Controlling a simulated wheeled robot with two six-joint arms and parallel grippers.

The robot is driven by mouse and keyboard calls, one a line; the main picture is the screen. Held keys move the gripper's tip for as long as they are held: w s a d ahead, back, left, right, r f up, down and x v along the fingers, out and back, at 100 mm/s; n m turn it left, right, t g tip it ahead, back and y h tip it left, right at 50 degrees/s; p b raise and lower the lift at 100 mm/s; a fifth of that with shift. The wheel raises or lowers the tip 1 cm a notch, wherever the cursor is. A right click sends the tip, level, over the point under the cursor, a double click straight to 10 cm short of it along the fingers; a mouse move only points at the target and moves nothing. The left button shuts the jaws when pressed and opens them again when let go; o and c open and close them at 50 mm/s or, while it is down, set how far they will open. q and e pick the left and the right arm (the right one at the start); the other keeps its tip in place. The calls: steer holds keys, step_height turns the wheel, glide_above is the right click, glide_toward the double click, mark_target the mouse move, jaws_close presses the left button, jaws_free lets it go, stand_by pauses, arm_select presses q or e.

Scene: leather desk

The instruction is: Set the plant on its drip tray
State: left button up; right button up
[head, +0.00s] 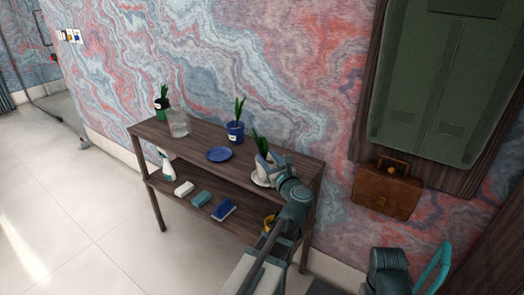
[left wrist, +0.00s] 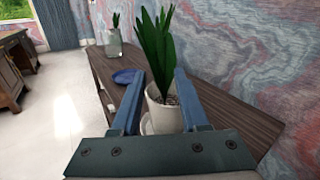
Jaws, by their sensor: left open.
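A green-leaved plant in a white pot (head: 262,157) is at the right end of the shelf top; it also shows close up in the left wrist view (left wrist: 162,115). A white saucer (head: 257,181) shows at the pot's base, and its edge shows low left of the pot in the wrist view (left wrist: 147,127). I cannot tell whether the pot rests in it. My left gripper (left wrist: 158,76) is open, its two blue fingers on either side of the pot. I cannot tell if they touch it. A blue saucer (head: 219,154) lies empty left of the pot.
A plant in a blue pot (head: 236,131), a glass jar (head: 179,123) and a plant in a dark green pot (head: 161,109) stand along the back. The lower shelf holds a spray bottle (head: 167,170), sponges (head: 201,199) and a blue brush (head: 224,210). A wall stands behind.

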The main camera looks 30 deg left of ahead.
arm_select(q)
steer(key=shift+v, duration=2.15)
